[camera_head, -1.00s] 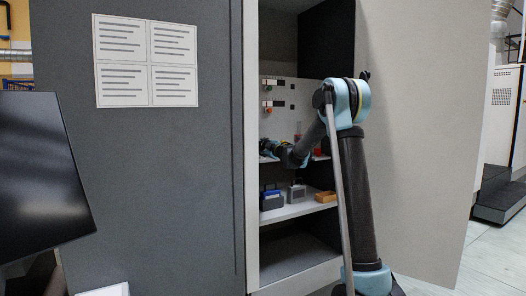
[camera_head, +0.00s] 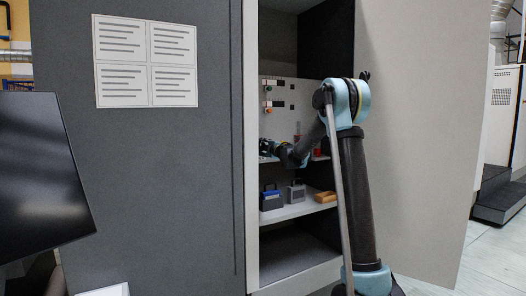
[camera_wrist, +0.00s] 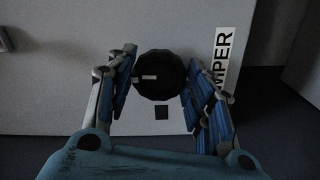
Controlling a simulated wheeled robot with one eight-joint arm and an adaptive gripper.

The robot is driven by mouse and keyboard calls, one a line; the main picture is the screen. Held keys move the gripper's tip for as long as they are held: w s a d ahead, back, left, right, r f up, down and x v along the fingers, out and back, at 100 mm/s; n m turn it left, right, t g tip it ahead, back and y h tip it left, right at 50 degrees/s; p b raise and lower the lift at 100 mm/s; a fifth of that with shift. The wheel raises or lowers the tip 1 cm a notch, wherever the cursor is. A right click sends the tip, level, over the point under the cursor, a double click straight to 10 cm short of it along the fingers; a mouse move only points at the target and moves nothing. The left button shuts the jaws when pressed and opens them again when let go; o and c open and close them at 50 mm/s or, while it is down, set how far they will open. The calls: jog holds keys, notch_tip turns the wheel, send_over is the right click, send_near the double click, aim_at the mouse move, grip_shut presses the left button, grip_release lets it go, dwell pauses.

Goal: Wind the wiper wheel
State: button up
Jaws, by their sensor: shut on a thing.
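The wiper wheel, a dark faceted round knob (camera_wrist: 159,76) with a small pale mark, stands on a light panel in the wrist view. My gripper (camera_wrist: 158,92) has its two blue-padded fingers on either side of the wheel and is shut on it. In the head view my gripper (camera_head: 266,147) reaches into the open cabinet bay, small and dark against the panel. The wheel itself cannot be made out there.
The bay's back panel (camera_head: 283,121) carries small coloured knobs. A shelf (camera_head: 299,210) below holds a blue-and-dark box (camera_head: 271,200), a grey block (camera_head: 296,193) and an orange item (camera_head: 325,197). A label strip (camera_wrist: 222,62) sits right of the wheel. The open door (camera_head: 420,130) stands at right.

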jog(key=shift+s+a+f, duration=0.1)
jog(key=shift+s, duration=0.05)
jog(key=o, duration=1.1)
jog(key=shift+c, duration=0.2)
jog(key=v, duration=1.1)
jog(key=shift+s+d, duration=0.25)
jog(key=shift+d, duration=0.1)
